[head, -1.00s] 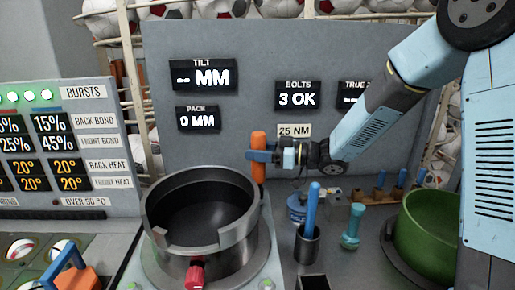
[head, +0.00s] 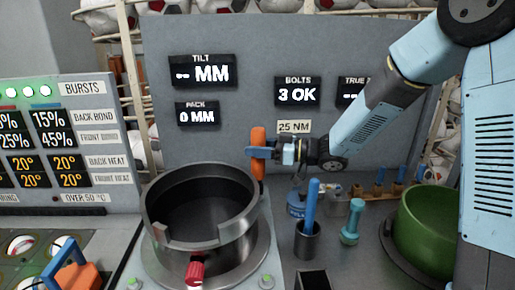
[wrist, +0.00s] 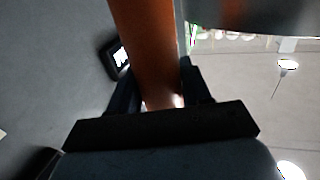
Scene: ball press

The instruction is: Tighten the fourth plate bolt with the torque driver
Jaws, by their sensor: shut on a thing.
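The orange-handled torque driver (head: 258,138) stands upright behind the right rear edge of the dark round press pot (head: 200,200). My gripper (head: 262,152) is shut on its handle. The orange handle (wrist: 150,50) also fills the middle of the wrist view between the two dark fingers. The driver's lower end is hidden behind the pot rim. The bolts display (head: 298,92) reads 3 OK, with a 25 NM label (head: 294,127) below it. Green-topped bolts show at the front of the base plate (head: 150,272); the bolt under the driver is hidden.
A red knob (head: 196,268) is at the pot's front. To the right stand a dark cup with a blue handle (head: 312,200), a teal tool (head: 350,225) and a green bowl (head: 425,225). A grey panel (head: 230,50) rises close behind the gripper.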

